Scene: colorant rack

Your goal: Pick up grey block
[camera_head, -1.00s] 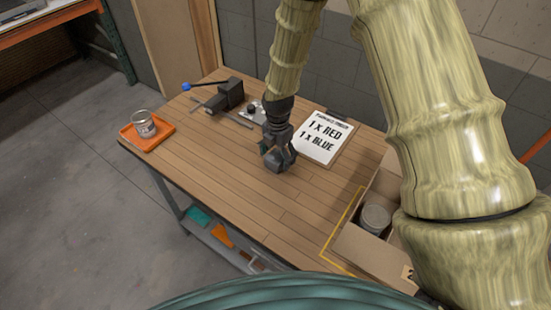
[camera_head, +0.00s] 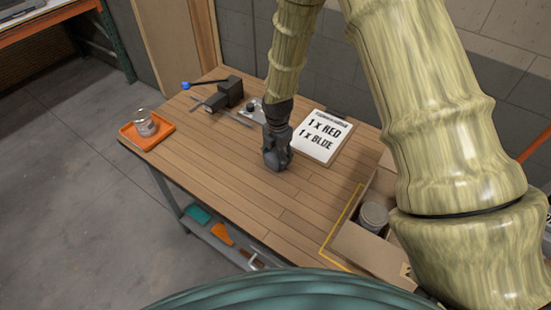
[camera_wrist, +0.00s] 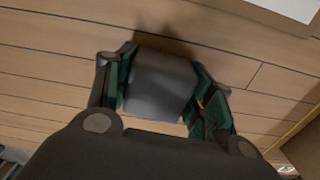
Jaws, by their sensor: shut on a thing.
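The grey block (camera_wrist: 160,82) sits between the green-padded fingers of my gripper (camera_wrist: 162,92) in the wrist view. My gripper is shut on it, with a finger against each side. In the head view my gripper (camera_head: 276,160) points down over the middle of the wooden table (camera_head: 230,185), left of the printed sheet. The block is hard to tell apart from the dark fingers there. I cannot tell whether it touches the tabletop.
A clipboard sheet (camera_head: 322,137) reads "1 x RED, 1 x BLUE". An orange tray (camera_head: 128,136) with a can (camera_head: 145,124) is at the left corner. A dark vise (camera_head: 229,93) stands at the back. A cardboard box (camera_head: 373,252) holding a can (camera_head: 373,216) is at the right. The table's front is clear.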

